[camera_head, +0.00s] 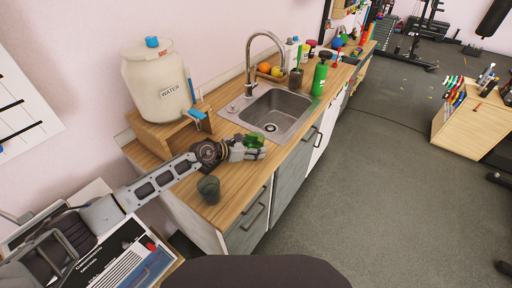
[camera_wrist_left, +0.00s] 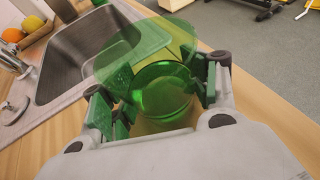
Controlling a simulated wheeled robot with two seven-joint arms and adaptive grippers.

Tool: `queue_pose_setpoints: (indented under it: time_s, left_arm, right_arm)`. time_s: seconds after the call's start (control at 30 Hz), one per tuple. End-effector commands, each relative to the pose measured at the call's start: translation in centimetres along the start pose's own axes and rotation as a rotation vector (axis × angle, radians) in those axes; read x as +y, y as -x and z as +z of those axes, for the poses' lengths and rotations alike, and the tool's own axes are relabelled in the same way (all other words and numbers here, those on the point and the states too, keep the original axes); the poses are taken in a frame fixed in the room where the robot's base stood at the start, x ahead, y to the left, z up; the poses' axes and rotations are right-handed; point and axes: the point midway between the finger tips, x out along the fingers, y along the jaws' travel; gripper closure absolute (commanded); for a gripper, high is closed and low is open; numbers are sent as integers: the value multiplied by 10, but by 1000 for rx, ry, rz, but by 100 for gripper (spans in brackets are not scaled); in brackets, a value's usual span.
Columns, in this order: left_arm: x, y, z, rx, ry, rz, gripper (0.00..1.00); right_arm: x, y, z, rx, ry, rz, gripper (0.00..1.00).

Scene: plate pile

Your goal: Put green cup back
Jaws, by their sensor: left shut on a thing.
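The green cup (camera_head: 254,140) is see-through and is in my left gripper (camera_head: 250,148), over the counter just in front of the sink. In the left wrist view the cup (camera_wrist_left: 160,85) sits between the two fingers of my left gripper (camera_wrist_left: 160,88), which is shut on it. The cup's open mouth faces away from the wrist. Whether its base touches the counter cannot be told. A dark grey-green cup (camera_head: 208,188) stands on the counter near its front end, below my left forearm. My right gripper is not in view.
A metal sink (camera_head: 277,112) with a tall tap (camera_head: 250,62) lies behind the gripper. A water container (camera_head: 156,75) stands on a wooden stand (camera_head: 165,131) at the left. A green bottle (camera_head: 319,77) and a fruit tray (camera_head: 272,74) are beyond the sink. Bare counter (camera_head: 232,180) lies around the grey cup.

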Motion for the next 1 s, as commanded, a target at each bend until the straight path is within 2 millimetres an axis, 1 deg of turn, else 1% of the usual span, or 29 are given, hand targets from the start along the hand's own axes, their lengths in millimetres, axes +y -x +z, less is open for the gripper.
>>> queue_pose_setpoints:
  time_s: [0.17,0.33,0.37,0.53,1.0]
  left_arm:
    - [0,0,1,-1,-1,0,84]
    - [0,-1,-2,-1,0,0,84]
    - [0,-1,-2,0,0,0,40]
    - [0,-1,-2,0,0,0,18]
    - [0,0,0,0,-1,0,18]
  right_arm:
    - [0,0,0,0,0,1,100]
    - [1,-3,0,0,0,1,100]
    - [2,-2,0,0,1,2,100]
    - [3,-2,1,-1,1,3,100]
    - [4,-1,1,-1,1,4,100]
